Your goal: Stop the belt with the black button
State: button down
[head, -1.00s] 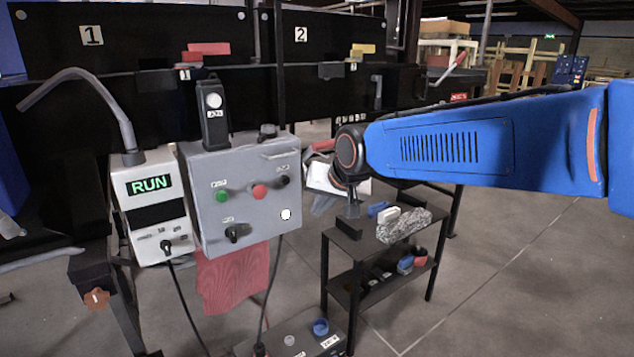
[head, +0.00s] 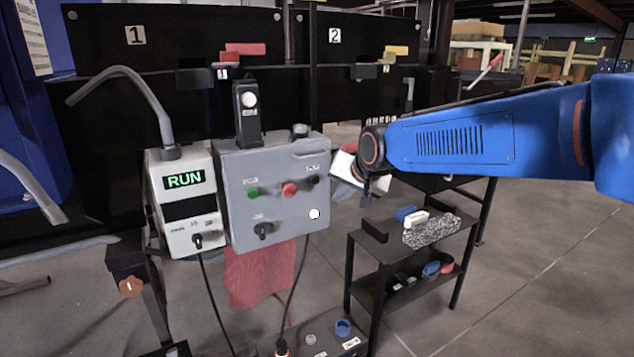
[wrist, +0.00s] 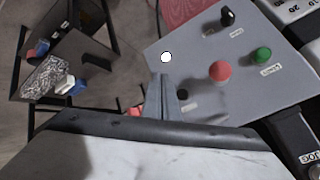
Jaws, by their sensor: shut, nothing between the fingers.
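The grey control box (head: 290,225) shows a green button (head: 252,193), a red button (head: 290,189) and a small black button (head: 315,180) in a row. In the wrist view the box is turned over, with the black button (wrist: 183,94) just right of my fingers, beside the red button (wrist: 221,71). My gripper (wrist: 163,80) is shut and empty, in front of the box's edge; I cannot tell its exact gap from the face. In the head view my gripper (head: 366,196) is right of the box, partly hidden by my wrist. The display (head: 184,180) reads RUN.
A black selector knob (head: 264,230) and a white round spot (head: 314,214) are lower on the box. A black cart (head: 365,262) with several items stands at the right. A red cloth (head: 262,272) hangs below the box. A curved grey pipe (head: 130,80) rises at the left.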

jog(key=w+a, duration=0.4)
jog(key=w, duration=0.3)
jog(key=shift+a, duration=0.35)
dwell(2.0)
jog(key=shift+w+a, duration=0.25)
jog(key=shift+w, duration=0.05)
jog(key=shift+w+a, duration=0.25)
jog(key=shift+w, duration=0.15)
dwell(0.9)
jog(key=shift+s+d, duration=0.1)
dwell(0.3)
jog(key=shift+s+d, duration=0.4)
jog(key=shift+s, duration=0.25)
jog(key=shift+s+d, duration=0.7)
jog(key=shift+s, duration=0.35)
jog(key=shift+s+d, duration=0.7)
jog(key=shift+s, duration=0.35)
